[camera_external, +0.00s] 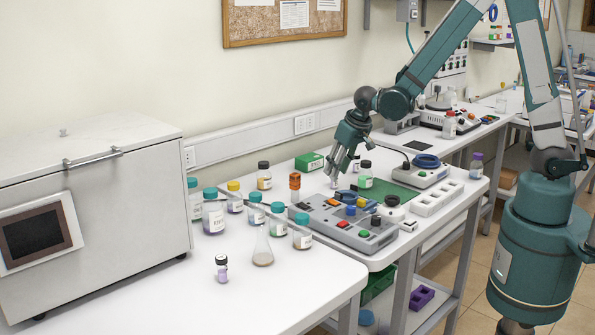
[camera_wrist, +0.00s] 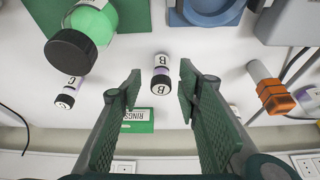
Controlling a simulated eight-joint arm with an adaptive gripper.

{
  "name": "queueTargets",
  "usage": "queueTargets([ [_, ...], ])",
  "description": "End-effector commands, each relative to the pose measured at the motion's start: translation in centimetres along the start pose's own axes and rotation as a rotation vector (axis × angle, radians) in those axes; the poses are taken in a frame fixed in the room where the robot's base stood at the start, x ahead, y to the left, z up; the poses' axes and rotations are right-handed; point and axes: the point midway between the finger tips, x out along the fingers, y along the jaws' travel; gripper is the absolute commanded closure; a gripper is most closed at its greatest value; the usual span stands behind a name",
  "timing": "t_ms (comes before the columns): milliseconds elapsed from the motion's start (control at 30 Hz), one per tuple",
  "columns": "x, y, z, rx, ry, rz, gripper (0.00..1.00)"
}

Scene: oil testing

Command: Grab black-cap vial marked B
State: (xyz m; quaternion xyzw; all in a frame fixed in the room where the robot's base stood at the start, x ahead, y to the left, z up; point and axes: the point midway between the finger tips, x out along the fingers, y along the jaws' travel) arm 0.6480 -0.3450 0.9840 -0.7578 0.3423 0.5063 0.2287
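The small vial marked B (camera_wrist: 161,76) stands on the white table in the wrist view, with a white and purple label and a dark cap. My gripper (camera_wrist: 160,86) is open, with one green-padded finger on each side of the vial in the picture. No contact shows, and the depth between fingers and vial is hard to judge. A similar dark-capped vial marked C (camera_wrist: 68,92) stands to the left. In the external view my gripper (camera_external: 346,168) points down over the far table, and I cannot clearly pick out vial B there.
A green bottle with a black cap (camera_wrist: 80,38) stands near vial C. A green RINGS box (camera_wrist: 140,124) lies beyond vial B, and an orange-topped item (camera_wrist: 268,88) stands to the right. A grey button console (camera_external: 345,222) and several capped bottles and a flask (camera_external: 262,250) stand nearby.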

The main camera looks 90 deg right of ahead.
Motion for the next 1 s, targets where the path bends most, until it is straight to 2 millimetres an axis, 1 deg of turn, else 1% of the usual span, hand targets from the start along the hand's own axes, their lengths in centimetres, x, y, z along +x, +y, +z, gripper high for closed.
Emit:
queueTargets([
  [300, 2.8, -0.2, -0.1, 0.0, 0.0, 0.0, 0.66],
  [500, 4.0, -0.2, -0.1, 0.0, 0.0, 0.0, 0.66],
  [633, 4.3, -0.2, 0.0, 0.0, 0.0, 0.0, 0.66],
  [1000, 4.3, -0.2, 0.0, 0.0, 0.0, 0.0, 0.66],
])
